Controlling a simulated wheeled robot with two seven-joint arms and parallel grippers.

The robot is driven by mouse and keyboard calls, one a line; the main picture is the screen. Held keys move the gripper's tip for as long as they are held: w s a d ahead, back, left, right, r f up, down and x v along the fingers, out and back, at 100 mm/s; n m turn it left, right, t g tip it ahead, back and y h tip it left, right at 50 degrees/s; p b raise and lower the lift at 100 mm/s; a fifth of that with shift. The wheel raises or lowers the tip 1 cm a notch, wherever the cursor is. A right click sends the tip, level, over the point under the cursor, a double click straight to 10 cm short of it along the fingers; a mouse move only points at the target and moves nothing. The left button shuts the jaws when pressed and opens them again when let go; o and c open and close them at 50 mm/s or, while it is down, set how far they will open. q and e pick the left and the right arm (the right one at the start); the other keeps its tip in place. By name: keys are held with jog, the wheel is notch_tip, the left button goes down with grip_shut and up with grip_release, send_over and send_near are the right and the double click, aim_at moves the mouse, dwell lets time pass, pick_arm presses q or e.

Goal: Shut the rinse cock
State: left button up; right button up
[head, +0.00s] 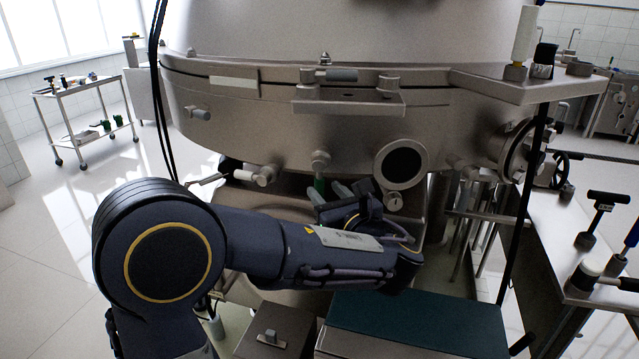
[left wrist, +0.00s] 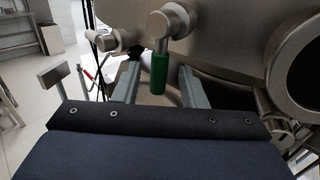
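The rinse cock (head: 320,162) is a metal valve on the underside of the big steel separator bowl. Its green handle (left wrist: 159,75) hangs straight down in the left wrist view, and a bit of green (head: 320,185) shows in the head view. My left gripper (head: 330,190) is just below the bowl. Its two grey fingers are wide apart in the left wrist view (left wrist: 160,82), one on each side of the green handle in the picture, with visible gaps. I cannot tell how deep the handle sits between them. My right gripper is not in view.
A round dark port (head: 403,164) is just right of the cock, and another metal fitting (head: 262,174) is to its left. A teal-topped box (head: 417,318) stands below my left arm. A trolley (head: 88,112) stands far left on open floor. A bench with black-handled valves (head: 603,200) is at right.

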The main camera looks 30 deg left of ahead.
aim_at(322, 188)
pick_arm(q)
jog(key=shift+x, duration=2)
grip_shut()
